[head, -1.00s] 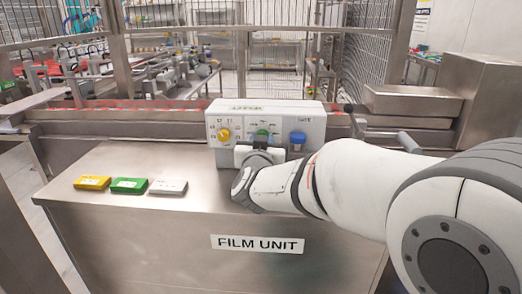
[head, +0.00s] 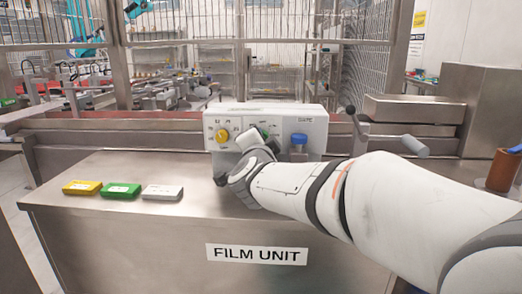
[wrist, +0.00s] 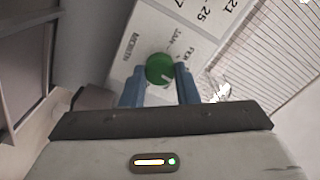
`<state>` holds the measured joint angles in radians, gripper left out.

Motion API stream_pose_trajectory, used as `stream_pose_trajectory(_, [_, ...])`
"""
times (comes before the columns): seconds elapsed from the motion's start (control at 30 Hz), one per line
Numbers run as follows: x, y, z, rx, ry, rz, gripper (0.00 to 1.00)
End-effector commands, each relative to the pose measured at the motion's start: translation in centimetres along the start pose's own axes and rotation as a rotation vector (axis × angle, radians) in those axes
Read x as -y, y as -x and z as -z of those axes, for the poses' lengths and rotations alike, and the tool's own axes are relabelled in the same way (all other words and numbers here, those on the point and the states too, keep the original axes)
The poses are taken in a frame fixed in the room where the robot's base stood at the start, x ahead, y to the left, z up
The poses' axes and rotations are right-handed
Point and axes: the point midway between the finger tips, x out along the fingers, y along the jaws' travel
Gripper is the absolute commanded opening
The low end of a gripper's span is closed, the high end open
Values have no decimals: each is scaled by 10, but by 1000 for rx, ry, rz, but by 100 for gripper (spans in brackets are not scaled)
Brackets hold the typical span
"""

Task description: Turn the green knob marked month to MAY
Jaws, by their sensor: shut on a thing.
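The control box (head: 310,117) stands at the back of the steel counter. Its green knob (head: 264,129) is between a yellow knob and a blue knob, and is partly hidden by my gripper (head: 260,141). In the wrist view, the green knob (wrist: 159,67) sits between the blue fingers of my gripper (wrist: 160,80), which is shut on its sides. A light pointer line shows on the knob's lower right. The lettering beside it reads MONTH and JAN, with another label partly seen. I cannot tell clearly which month the pointer marks.
The yellow knob (head: 222,135) is close on the left and the blue knob (head: 299,139) on the right. Yellow (head: 82,187), green (head: 120,190) and grey (head: 162,192) blocks lie on the counter's left. A lever (head: 352,122) stands right of the box.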

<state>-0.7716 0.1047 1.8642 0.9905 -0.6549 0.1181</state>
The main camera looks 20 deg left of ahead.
Motion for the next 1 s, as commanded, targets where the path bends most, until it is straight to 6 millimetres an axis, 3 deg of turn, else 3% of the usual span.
stream_pose_trajectory(1.0, [-5, 0, -3, 0, -966, -1, 5])
